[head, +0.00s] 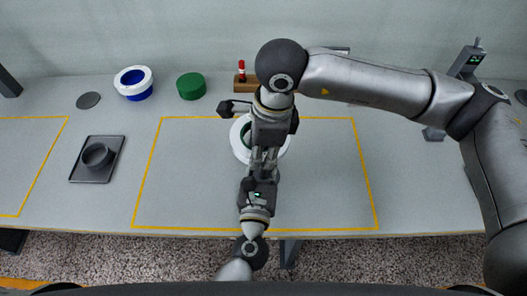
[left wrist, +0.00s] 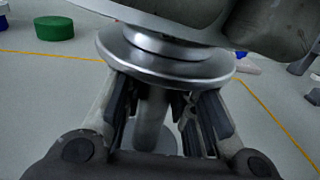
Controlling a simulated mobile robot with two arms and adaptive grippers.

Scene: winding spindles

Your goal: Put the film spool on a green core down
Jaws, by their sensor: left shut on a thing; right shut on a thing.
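My left gripper (head: 262,170) comes in from the front and is shut. In the left wrist view its fingers (left wrist: 165,120) stand around a metal post (left wrist: 150,120) under a round metal flange (left wrist: 165,62). A grey curved body hangs just above the flange. The exact contact with the spool is hidden.
A white spool with a blue core (head: 133,83), a green cylinder (head: 191,86) and a dark disc (head: 88,100) lie at the back left. A dark square tray with a ring (head: 97,158) is at left. The yellow-framed area (head: 330,190) is bare at right.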

